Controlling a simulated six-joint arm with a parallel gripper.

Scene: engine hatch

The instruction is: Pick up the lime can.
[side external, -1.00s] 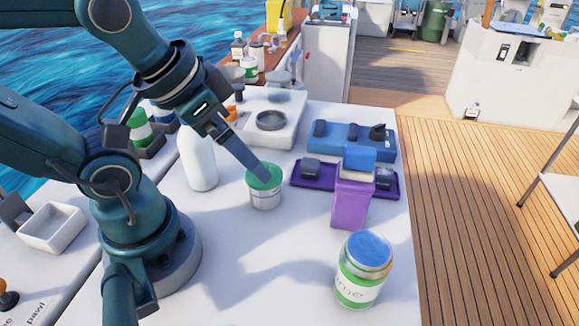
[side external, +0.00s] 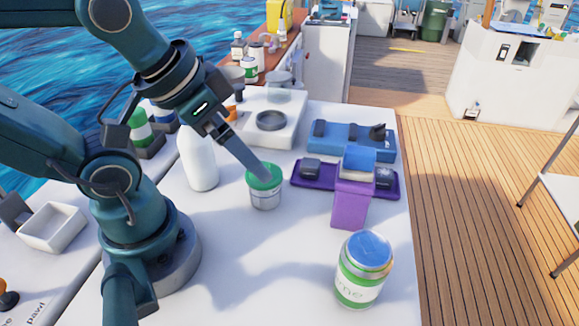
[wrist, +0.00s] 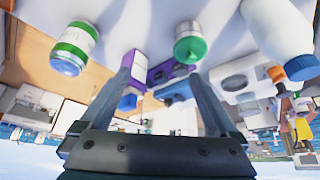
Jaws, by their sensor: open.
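The lime can (side external: 362,270) stands upright near the front right of the white table, with a green and white label reading "me" and a metallic top reflecting blue. It also shows at the upper left of the wrist view (wrist: 75,47), left of both fingers and apart from them. My gripper (side external: 266,176) is open and empty. In the side view its fingers overlap in front of a green-lidded jar (side external: 264,196), left of and behind the lime can; I cannot tell if they touch the jar. In the wrist view the fingers (wrist: 163,66) are spread apart.
A purple box (side external: 350,206) with a blue top stands behind the lime can, by a purple tray (side external: 314,185). A blue tray (side external: 332,145) lies farther back. A white bottle (side external: 201,165) stands left of the jar. The table's front middle is clear.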

